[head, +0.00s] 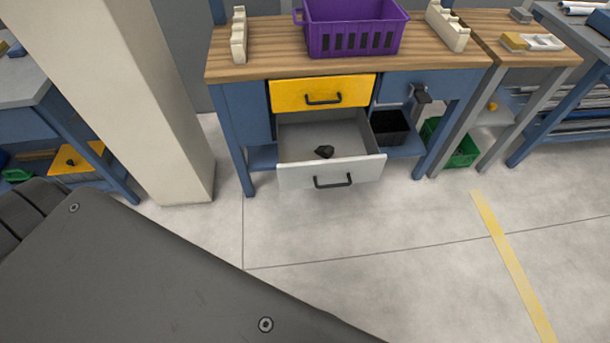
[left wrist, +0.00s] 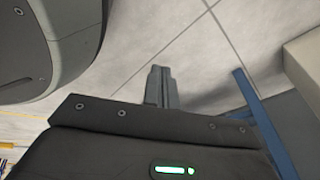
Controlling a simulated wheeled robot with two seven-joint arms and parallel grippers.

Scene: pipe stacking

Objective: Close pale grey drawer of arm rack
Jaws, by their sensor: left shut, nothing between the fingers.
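The pale grey drawer (head: 332,174) is pulled out below a yellow drawer (head: 320,94) in the blue workbench. It has a black handle (head: 334,182) on its front, and a small dark object (head: 324,152) lies inside it. In the left wrist view my left gripper (left wrist: 160,72) shows its two fingers together, with nothing between them, above the pale floor and apart from the drawer. In the head view a large dark link of my own covers the lower left, and no gripper shows there. My right gripper is in neither view.
A purple crate (head: 352,28) and two cream racks (head: 239,34) stand on the wooden benchtop (head: 290,62). A cream pillar (head: 120,90) stands left of the bench. A black bin (head: 389,127) and a green bin (head: 452,142) sit to the right of the drawer. The floor in front is clear.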

